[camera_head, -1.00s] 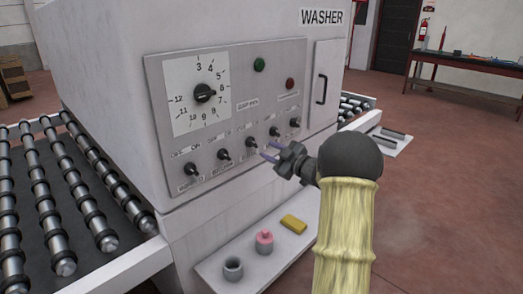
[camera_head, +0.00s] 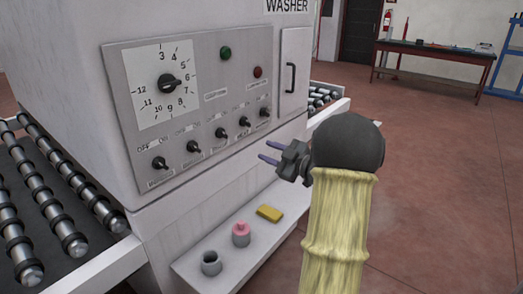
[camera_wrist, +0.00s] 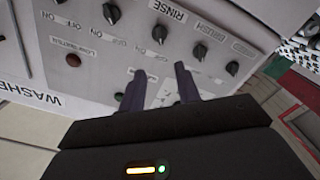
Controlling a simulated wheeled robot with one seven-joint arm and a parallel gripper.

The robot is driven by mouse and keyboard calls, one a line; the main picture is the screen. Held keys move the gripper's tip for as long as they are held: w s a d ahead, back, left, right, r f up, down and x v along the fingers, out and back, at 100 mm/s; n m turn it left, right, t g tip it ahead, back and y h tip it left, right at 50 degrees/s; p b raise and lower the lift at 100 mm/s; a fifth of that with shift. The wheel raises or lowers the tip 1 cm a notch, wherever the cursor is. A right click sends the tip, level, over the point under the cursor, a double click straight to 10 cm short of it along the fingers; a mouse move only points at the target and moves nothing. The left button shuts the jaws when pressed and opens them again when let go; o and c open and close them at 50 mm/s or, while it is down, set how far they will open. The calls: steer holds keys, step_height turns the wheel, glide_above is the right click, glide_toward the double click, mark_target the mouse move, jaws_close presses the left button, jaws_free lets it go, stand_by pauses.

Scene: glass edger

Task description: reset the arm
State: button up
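My gripper (camera_head: 268,152) is in front of the washer's control panel (camera_head: 120,62), to the lower right of the row of switches. Its two purple fingers are apart with nothing between them, and they do not appear to touch the panel. In the wrist view my gripper (camera_wrist: 158,82) points at the panel, with the fingers spread and empty. Several black toggle switches, one of them a switch (camera_wrist: 159,34) near the RINSE label, show beyond the fingers. My forearm has a yellow sleeve.
Roller conveyors (camera_head: 62,190) lie at left. A red workbench (camera_head: 435,55) stands far back right. The floor at right is clear.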

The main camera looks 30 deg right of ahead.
steer(key=w+a+f+m+g+h+p, duration=0.15)
steer(key=a+m+g+h+p, duration=0.25)
steer(key=a+m+h, duration=0.45)
steer(key=s+a+f+m+g+y+p, duration=0.1)
steer(key=s+a+f+g+p, duration=0.1)
steer(key=s+a+g, duration=0.3)
steer(key=s+a+f+m+g+y+p, duration=0.1)
steer(key=s+a+f+g, duration=0.3)
steer(key=s+a, duration=0.9)
steer(key=s+g+p, duration=0.1)
steer(key=s, duration=0.3)
steer(key=shift+s+m, duration=0.15)
steer(key=shift+m, duration=0.2)
